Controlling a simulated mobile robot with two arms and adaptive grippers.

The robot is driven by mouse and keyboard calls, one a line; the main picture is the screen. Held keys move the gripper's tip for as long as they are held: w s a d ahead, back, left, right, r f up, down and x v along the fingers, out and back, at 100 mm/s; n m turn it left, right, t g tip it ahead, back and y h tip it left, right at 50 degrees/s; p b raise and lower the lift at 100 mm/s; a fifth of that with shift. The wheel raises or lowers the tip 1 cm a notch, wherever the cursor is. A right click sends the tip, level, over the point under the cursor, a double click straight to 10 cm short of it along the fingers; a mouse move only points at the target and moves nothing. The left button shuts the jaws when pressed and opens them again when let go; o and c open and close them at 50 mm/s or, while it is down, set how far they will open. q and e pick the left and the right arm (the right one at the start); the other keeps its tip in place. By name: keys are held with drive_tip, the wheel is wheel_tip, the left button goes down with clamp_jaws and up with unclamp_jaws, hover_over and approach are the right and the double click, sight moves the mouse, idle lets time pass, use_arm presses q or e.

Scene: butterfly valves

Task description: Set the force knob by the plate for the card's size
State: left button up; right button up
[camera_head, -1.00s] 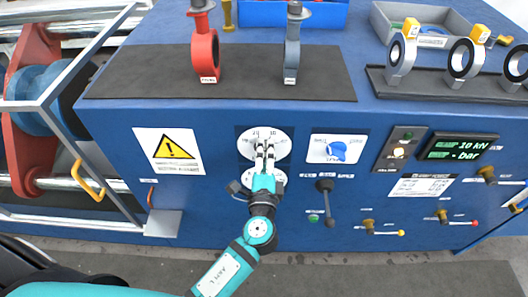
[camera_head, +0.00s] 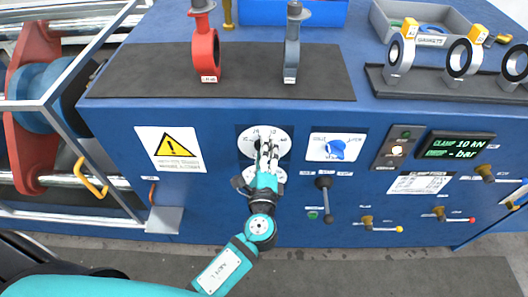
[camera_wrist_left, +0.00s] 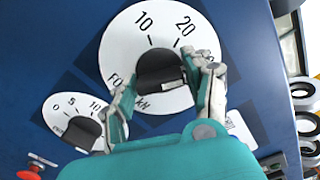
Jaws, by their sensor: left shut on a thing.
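The force dial (camera_wrist_left: 125,50) is a white disc marked 10 and 20, with a black knob (camera_wrist_left: 160,72) at its centre. My left gripper (camera_wrist_left: 165,80) has a finger on each side of the knob and is shut on it. In the head view the left gripper (camera_head: 268,150) covers the knob on the white force dial (camera_head: 247,137). The knob's pointer is hidden. A white printed plate (camera_head: 420,183) is on the panel, its text too small to read. My right gripper is out of view.
A smaller dial (camera_wrist_left: 62,108) with its own black knob sits close below. A blue handle (camera_head: 336,150) and a black lever (camera_head: 326,198) are right of the gripper. Red (camera_head: 205,55) and grey (camera_head: 292,45) valves stand on the black mat above.

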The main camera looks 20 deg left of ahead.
use_arm(q)
drive_tip(key=shift+f, duration=0.1)
drive_tip(key=o, duration=1)
drive_tip(key=shift+o, duration=0.2)
drive_tip(key=v, duration=1.2)
